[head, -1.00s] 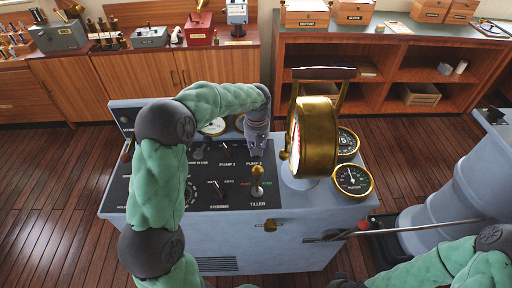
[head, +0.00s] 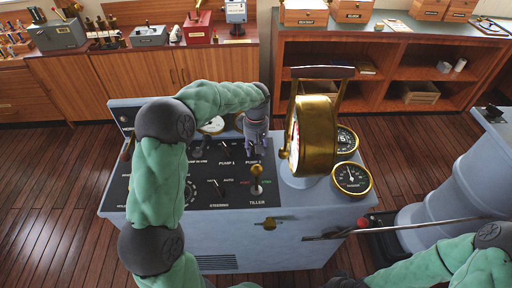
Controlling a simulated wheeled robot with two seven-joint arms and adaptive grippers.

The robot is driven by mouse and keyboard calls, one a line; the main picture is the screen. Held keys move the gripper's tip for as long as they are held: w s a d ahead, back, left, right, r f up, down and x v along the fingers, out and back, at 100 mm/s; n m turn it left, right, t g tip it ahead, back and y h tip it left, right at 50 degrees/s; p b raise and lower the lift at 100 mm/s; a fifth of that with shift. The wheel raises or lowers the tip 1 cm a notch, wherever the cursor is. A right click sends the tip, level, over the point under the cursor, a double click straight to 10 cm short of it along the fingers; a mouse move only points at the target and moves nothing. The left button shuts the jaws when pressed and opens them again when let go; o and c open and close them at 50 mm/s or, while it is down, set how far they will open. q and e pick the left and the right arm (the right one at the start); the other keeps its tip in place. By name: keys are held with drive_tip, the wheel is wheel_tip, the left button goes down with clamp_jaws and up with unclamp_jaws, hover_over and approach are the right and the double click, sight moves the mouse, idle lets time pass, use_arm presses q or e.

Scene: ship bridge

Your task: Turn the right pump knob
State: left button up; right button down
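The grey console (head: 290,225) has a black panel (head: 205,180) with labels for pump 1, pump 2, steering and tiller. My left gripper (head: 257,151) points down over the right pump position, just above the pump 2 label. Its two fingers show side by side with a small gap. The right pump knob is hidden behind the fingers, so I cannot tell whether they grip it. The pump 1 knob (head: 224,145) shows to the left. My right arm enters at the bottom right, with its gripper out of view.
The brass-tipped tiller lever (head: 256,178) stands close below my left gripper. The large brass telegraph (head: 316,135) rises close on the right, with round gauges (head: 351,178) beside it. A grey pedestal (head: 465,190) stands further right. Wooden cabinets line the back.

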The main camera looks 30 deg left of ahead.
use_arm(q)
wheel_tip(320, 180, up, 12)
idle(0.6)
idle(0.4)
